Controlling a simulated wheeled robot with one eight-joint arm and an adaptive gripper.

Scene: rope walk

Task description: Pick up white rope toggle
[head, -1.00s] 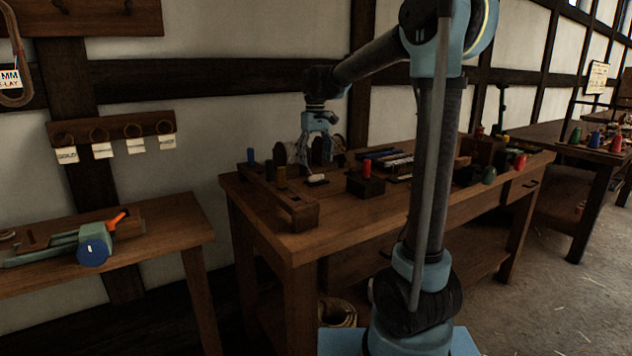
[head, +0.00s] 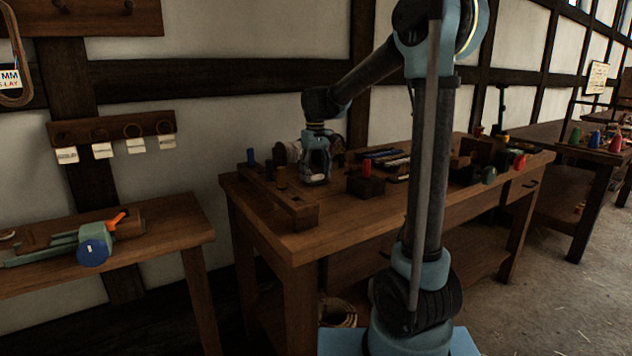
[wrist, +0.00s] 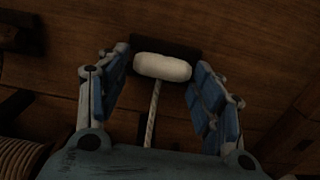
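The white rope toggle (wrist: 162,67) is a rounded white bar with a twisted cord (wrist: 153,112) running from it toward my palm in the wrist view. It lies across a dark block or slot on the wooden bench. My gripper (wrist: 163,72) is open, its blue-padded fingers on either side of the toggle with small gaps left and right. In the head view my gripper (head: 315,180) points down over the bench, and the toggle (head: 318,177) shows as a small pale spot between the fingers.
The workbench (head: 345,221) holds a wooden rack (head: 291,203) left of my gripper and a dark block with a red peg (head: 366,168) to its right. In the wrist view a rope coil (wrist: 20,158) is at the lower left. A side table (head: 175,220) stands at left.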

